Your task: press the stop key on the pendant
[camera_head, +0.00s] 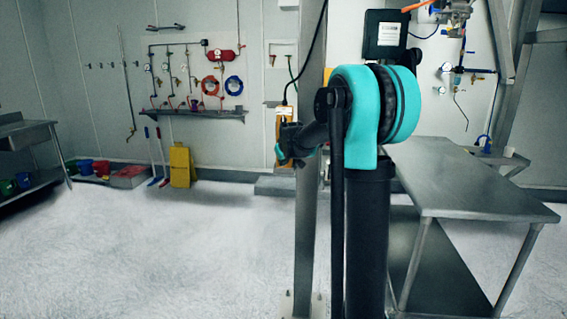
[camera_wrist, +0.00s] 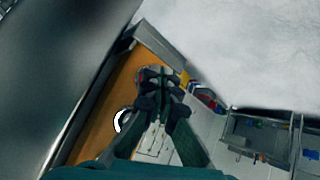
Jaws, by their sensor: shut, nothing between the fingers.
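The pendant (camera_head: 279,128) is a narrow orange-yellow box hanging on the metal post in the head view, partly covered by my gripper (camera_head: 284,155). In the wrist view the pendant's orange face (camera_wrist: 122,84) fills the space behind and left of my gripper (camera_wrist: 158,76). My gripper is shut and empty, with its fingertips over the upper part of that face. Whether they touch it I cannot tell. A dark round part with a white ring (camera_wrist: 123,120) and a pale label (camera_wrist: 154,142) show lower on the face. The stop key cannot be picked out; my fingers hide part of the face.
The upright metal post (camera_head: 306,210) stands directly beside the pendant. A steel table (camera_head: 470,180) is on the right, and a dark box (camera_head: 385,34) is mounted above. A tool rail (camera_head: 200,114) and a yellow floor sign (camera_head: 180,166) are at the back wall. The left floor is open.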

